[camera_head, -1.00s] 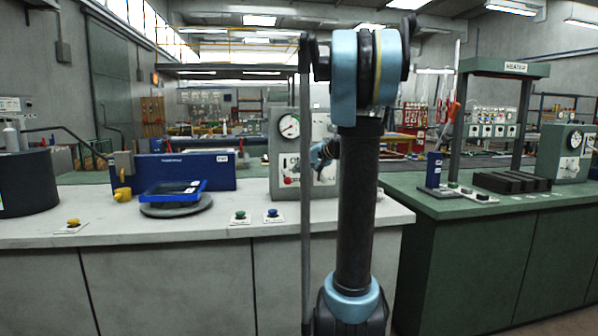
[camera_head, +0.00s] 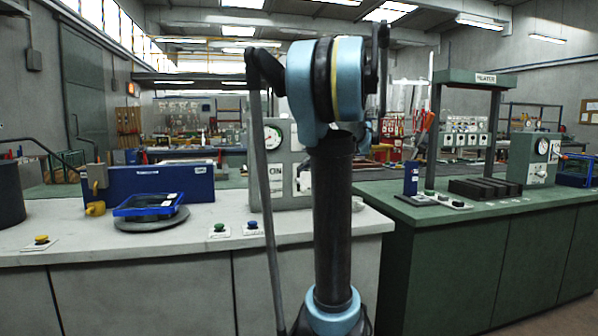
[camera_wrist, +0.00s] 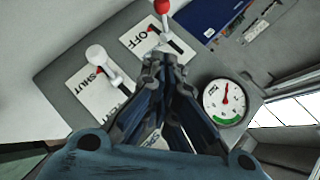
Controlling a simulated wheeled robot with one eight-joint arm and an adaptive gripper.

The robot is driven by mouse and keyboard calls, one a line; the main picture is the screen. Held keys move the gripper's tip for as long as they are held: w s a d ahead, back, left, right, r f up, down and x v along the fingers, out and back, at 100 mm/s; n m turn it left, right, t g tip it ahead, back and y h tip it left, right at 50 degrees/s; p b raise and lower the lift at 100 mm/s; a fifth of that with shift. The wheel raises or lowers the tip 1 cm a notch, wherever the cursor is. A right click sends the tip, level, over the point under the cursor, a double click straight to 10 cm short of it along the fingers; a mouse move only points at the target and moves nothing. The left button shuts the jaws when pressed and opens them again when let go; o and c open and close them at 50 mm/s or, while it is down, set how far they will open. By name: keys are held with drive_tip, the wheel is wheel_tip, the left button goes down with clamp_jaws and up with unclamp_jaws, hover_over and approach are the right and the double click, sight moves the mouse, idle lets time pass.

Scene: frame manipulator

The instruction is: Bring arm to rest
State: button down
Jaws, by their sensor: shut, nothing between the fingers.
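My arm (camera_head: 333,215) stands upright in the middle of the head view, with its blue joint at the top. My gripper is hidden behind the arm in the head view. In the wrist view my gripper (camera_wrist: 160,62) is shut and empty, its fingertips together. It points at a grey control panel (camera_wrist: 75,58) and looks apart from it, though the gap is hard to judge. The panel has a red-knobbed lever (camera_wrist: 162,8) at an OFF label, a white-knobbed lever (camera_wrist: 97,54) at a SHUT label, and a round gauge (camera_wrist: 226,100).
The pale bench (camera_head: 130,245) carries a blue tray (camera_head: 148,204) on a round plate, a blue box (camera_head: 160,180), and yellow, green and blue buttons. A green bench (camera_head: 480,215) to the right carries a frame marked HEATER (camera_head: 487,78). A gap separates the benches.

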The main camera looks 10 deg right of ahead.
drive_tip(key=shift+s, duration=0.15)
drive_tip(key=s+a+f+n+g+h, duration=0.1)
drive_tip(key=s+a+f+g+h, duration=0.1)
drive_tip(key=s+a+f, duration=0.5)
drive_tip(key=s+a+f+n+g+h, duration=0.1)
drive_tip(key=s+a+f+n+g, duration=0.15)
drive_tip(key=s+f, duration=0.8)
drive_tip(key=s+d+f+n+g+h, duration=0.1)
drive_tip(key=s+f+h, duration=0.4)
drive_tip(key=s+f, duration=0.9)
drive_tip(key=s+d+g, duration=0.1)
drive_tip(key=s+d, duration=0.1)
drive_tip(key=s, duration=0.2)
drive_tip(key=shift+s+f, duration=0.2)
drive_tip(key=shift+s, duration=0.05)
drive_tip(key=shift+n, duration=0.25)
